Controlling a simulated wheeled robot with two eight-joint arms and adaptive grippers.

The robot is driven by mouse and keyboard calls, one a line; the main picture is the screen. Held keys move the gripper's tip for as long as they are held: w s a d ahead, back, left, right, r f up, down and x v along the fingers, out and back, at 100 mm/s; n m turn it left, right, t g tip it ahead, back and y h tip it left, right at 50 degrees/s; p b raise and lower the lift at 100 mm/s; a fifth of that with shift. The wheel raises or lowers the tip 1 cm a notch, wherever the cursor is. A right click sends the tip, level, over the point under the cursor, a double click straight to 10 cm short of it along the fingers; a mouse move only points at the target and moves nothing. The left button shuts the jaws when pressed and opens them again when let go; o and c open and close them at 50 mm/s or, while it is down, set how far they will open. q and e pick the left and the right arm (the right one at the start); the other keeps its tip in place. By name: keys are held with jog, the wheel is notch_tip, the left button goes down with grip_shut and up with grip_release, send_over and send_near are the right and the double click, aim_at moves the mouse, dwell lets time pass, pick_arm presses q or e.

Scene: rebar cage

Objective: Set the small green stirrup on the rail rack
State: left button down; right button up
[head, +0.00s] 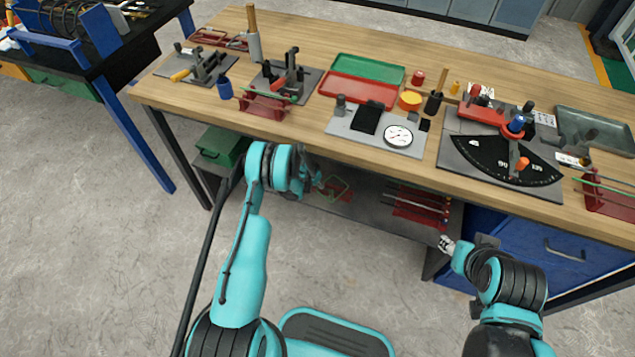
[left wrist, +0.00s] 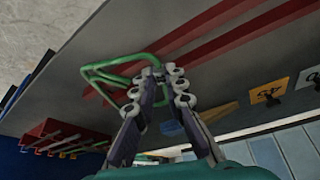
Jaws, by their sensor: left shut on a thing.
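The small green stirrup (head: 340,187) is a bent closed loop of thin bar over the lower shelf under the bench. It also shows at my fingertips in the left wrist view (left wrist: 110,72). My left gripper (head: 316,181) reaches under the bench front and is shut on the stirrup. Its fingers (left wrist: 160,78) pinch one side of the loop, and the rest sticks out. Red rails, seemingly the rail rack (left wrist: 220,38), run along the grey shelf beside the stirrup. I cannot tell whether the stirrup touches them. My right gripper (head: 447,243) is in front of the bench; its finger state is unclear.
A red rack with several bars (head: 418,205) stands on the same shelf to the right. A green box (head: 220,146) is at the shelf's left end. The wooden bench top (head: 300,135) hangs over the shelf and carries fixtures, trays and a dial gauge.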

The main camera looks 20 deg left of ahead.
pick_arm(q)
jog(key=c, duration=1.5)
grip_release()
jog(key=shift+f, duration=0.1)
